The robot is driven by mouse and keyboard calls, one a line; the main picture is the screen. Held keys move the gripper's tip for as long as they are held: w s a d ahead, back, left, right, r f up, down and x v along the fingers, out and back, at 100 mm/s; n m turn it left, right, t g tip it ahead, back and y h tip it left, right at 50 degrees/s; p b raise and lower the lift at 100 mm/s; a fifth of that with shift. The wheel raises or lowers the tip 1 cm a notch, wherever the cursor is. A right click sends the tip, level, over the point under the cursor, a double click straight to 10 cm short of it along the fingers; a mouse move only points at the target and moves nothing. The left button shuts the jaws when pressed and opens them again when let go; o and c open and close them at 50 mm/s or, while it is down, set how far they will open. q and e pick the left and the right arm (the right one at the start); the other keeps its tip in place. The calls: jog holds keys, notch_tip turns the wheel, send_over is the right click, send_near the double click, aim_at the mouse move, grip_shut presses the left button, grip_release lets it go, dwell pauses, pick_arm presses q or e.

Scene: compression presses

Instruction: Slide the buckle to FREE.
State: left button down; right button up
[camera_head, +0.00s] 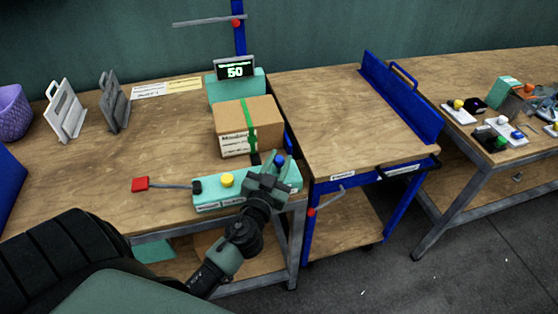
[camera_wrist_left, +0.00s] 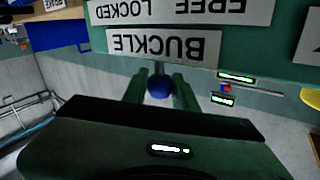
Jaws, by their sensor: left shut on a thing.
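The buckle control is a blue knob (camera_head: 280,159) at the right end of a teal panel (camera_head: 211,199) on the bench's front edge. In the left wrist view the blue knob (camera_wrist_left: 159,87) sits between my two fingers. My left gripper (camera_head: 274,175) is shut on it. The upside-down labels "BUCKLE" (camera_wrist_left: 164,45) and "FREE LOCKED" (camera_wrist_left: 180,10) show on the panel there. The knob's exact place along its slide is hard to tell. My right gripper is not in view.
A yellow button (camera_head: 227,180) and a red-ended lever (camera_head: 141,184) are on the panel's left side. A cardboard box (camera_head: 232,115) with a green strap stands behind, before a display (camera_head: 235,69) reading 50. A blue-framed cart (camera_head: 330,120) stands at right; its top is clear.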

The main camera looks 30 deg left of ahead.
aim_at(259, 166)
pick_arm(q)
jog(key=shift+s+a+f, duration=0.1)
jog(key=shift+s, duration=0.05)
jog(key=s+a+b, duration=0.2)
jog(key=s, duration=0.1)
jog(key=shift+s+a, duration=0.15)
jog(key=shift+a, duration=0.25)
jog(key=shift+s+a, duration=0.2)
jog(key=shift+s, duration=0.05)
jog(key=shift+w, duration=0.1)
jog(key=c, duration=1.3)
grip_release()
jog(key=shift+o, duration=1)
jog(key=shift+s+a, duration=0.15)
jog(key=shift+s, duration=0.05)
